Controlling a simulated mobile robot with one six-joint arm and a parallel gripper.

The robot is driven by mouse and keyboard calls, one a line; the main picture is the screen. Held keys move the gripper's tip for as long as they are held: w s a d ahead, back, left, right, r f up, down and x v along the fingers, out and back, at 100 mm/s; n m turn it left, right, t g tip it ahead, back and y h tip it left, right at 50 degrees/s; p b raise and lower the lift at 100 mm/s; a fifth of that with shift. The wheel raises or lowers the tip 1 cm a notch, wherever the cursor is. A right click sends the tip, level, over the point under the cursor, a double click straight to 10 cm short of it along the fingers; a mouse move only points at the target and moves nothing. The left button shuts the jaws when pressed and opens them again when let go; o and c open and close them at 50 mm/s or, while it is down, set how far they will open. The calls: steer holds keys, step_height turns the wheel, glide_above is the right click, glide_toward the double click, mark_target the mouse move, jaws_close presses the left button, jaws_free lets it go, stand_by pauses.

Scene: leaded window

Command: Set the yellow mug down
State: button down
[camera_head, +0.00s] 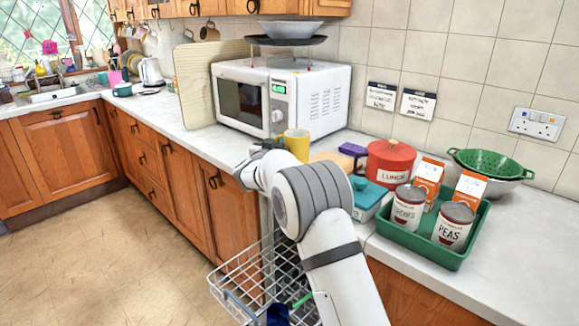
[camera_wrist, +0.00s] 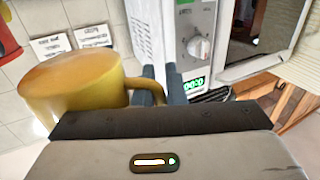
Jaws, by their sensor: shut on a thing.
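The yellow mug (camera_head: 299,140) is upright in front of the white microwave, at counter height in the head view. In the wrist view the mug (camera_wrist: 62,88) fills the left side, with its handle reaching between my fingers. My gripper (camera_head: 272,146) is shut on the mug's handle, and the fingers show in the wrist view (camera_wrist: 160,84). My arm hides the counter below the mug in the head view, so I cannot tell whether the mug touches it.
The microwave (camera_head: 312,98) stands behind the mug. A red lunch tin (camera_head: 389,164), a purple item (camera_head: 352,149) and a teal box (camera_head: 369,194) are to the right. A green tray (camera_head: 431,252) holds cans and cartons. A wire basket (camera_head: 243,293) is below the counter edge.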

steer(key=f, duration=0.3)
steer(key=shift+w+d, duration=0.1)
steer(key=shift+d, duration=0.3)
step_height(320, 180, down, 4)
steer(key=shift+d+r+p, duration=0.1)
steer(key=shift+r+p, duration=0.15)
steer(key=shift+p, duration=0.05)
steer(key=shift+r, duration=0.1)
steer(key=shift+f+b, duration=0.2)
steer(key=shift+b, duration=0.1)
steer(key=c, duration=1.5)
jaws_free()
steer(key=shift+r, duration=0.15)
steer(key=b+v, duration=0.1)
steer(key=v, duration=1.1)
steer(key=shift+b, duration=0.35)
